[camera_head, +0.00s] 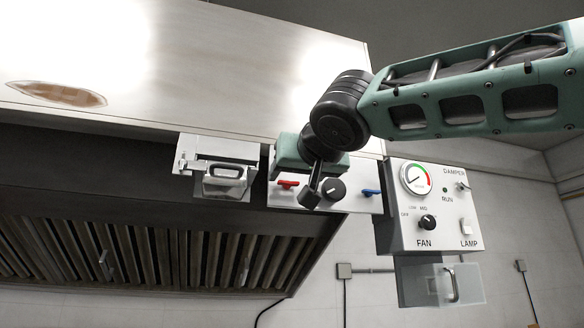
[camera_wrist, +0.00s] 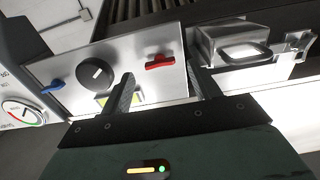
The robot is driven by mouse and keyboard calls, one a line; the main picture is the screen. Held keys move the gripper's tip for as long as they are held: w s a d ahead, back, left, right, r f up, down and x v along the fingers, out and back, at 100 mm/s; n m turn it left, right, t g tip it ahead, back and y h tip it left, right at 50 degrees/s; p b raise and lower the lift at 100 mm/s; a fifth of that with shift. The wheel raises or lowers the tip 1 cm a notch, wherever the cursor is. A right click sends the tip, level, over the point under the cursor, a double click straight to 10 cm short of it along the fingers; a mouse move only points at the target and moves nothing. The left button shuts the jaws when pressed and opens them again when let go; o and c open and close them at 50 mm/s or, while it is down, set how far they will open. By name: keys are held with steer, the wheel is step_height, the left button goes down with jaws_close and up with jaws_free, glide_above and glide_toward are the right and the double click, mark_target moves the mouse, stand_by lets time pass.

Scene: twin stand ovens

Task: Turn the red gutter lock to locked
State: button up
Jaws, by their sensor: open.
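The red gutter lock (camera_head: 287,184) is a small red handle on a metal panel (camera_head: 357,202) below the hood's front edge. It lies about level in the head view. In the wrist view the red lock (camera_wrist: 160,61) sits ahead of my gripper, roughly between the two fingers and a little beyond their tips. My gripper (camera_wrist: 160,80) is open and empty, its fingers apart from the lock. In the head view my gripper (camera_head: 311,190) is in front of the panel, just right of the lock, and hides part of the panel. Any lock markings are too small to read.
A black knob (camera_head: 334,189) and a blue handle (camera_head: 371,192) share the panel. A metal box with a handle (camera_head: 224,174) hangs to the left. A control box with gauge and FAN knob (camera_head: 428,222) stands to the right. Slatted filters (camera_head: 130,250) lie beneath the hood.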

mark_target(288, 184)
steer(key=shift+p+x, duration=0.35)
steer(key=shift+x, duration=0.95)
steer(key=c, duration=1)
